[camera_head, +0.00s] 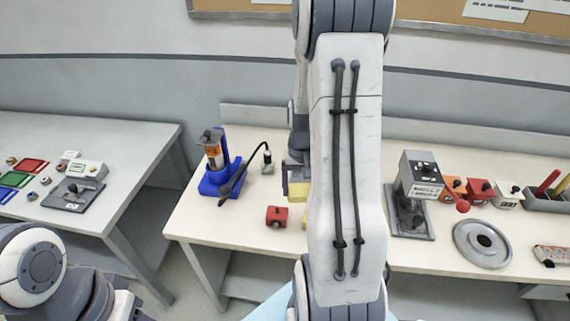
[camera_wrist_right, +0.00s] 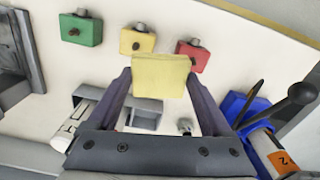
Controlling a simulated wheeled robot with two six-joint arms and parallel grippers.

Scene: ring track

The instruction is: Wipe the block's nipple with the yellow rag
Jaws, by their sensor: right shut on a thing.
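The yellow rag (camera_wrist_right: 160,75) is a flat, pale yellow piece between the fingertips of my right gripper (camera_wrist_right: 159,84) in the wrist view, and the gripper is shut on it. A green block (camera_wrist_right: 81,29), a yellow block (camera_wrist_right: 136,40) and a red block (camera_wrist_right: 193,55) stand in a row beyond it, each with a small nipple. The rag's edge appears close to the yellow and red blocks; contact cannot be told. My left gripper is out of view.
A blue stand (camera_head: 218,178) with a black cable is left of the red block. Right of my arm are a grey machine (camera_head: 420,172) with a red-knobbed lever and a round grey disc (camera_head: 482,243). A separate table (camera_head: 105,135) stands at the left, across a gap.

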